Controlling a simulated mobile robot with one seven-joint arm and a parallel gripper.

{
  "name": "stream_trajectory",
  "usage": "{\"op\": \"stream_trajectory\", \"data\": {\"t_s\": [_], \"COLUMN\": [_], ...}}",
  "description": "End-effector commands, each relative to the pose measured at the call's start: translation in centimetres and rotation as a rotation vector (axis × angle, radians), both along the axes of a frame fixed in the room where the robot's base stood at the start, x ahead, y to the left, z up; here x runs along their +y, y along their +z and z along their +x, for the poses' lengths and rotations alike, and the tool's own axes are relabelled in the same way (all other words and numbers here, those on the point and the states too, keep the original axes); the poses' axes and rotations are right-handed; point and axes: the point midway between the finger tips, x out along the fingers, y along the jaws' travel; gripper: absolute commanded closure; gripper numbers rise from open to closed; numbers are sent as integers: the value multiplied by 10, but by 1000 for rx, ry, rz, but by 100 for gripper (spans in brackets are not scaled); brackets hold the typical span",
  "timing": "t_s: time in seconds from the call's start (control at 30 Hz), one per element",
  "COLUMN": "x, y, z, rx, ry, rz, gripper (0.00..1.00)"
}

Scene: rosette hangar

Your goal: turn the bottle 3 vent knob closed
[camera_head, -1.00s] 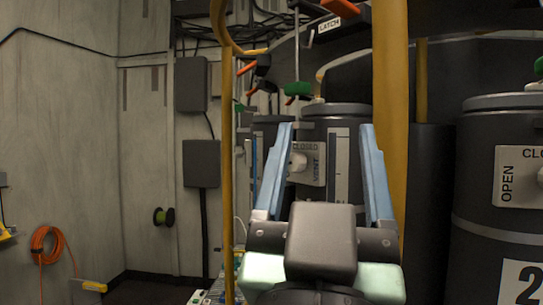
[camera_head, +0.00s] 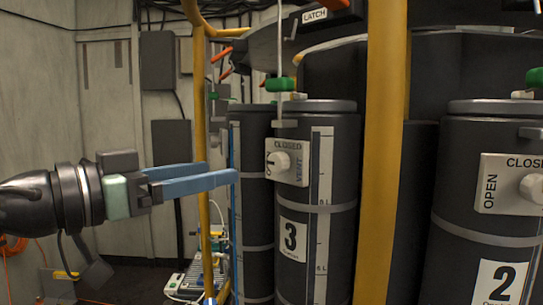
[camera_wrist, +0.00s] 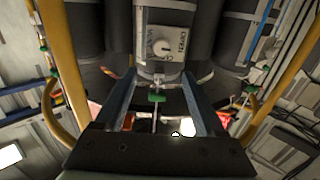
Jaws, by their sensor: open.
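Bottle 3 (camera_head: 291,208) is a dark cylinder with a white "3" label. In the wrist view, the knob (camera_wrist: 161,46) and plate (camera_wrist: 177,34) show ahead, beyond and between the open fingers (camera_wrist: 157,78).
A yellow post (camera_head: 382,150) stands right of bottle 3, and another yellow rail (camera_head: 201,110) stands behind my fingers. Bottle 2 (camera_head: 463,235) is at the right with its own vent plate. A green-handled valve (camera_head: 280,84) hangs above bottle 3.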

Motion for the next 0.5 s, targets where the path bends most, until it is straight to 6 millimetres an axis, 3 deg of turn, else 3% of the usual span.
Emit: {"op": "stream_trajectory", "data": {"t_s": [0.5], "x": [-68], "y": [4], "z": [67], "rx": [2], "ry": [-1], "rz": [-2], "gripper": [29]}}
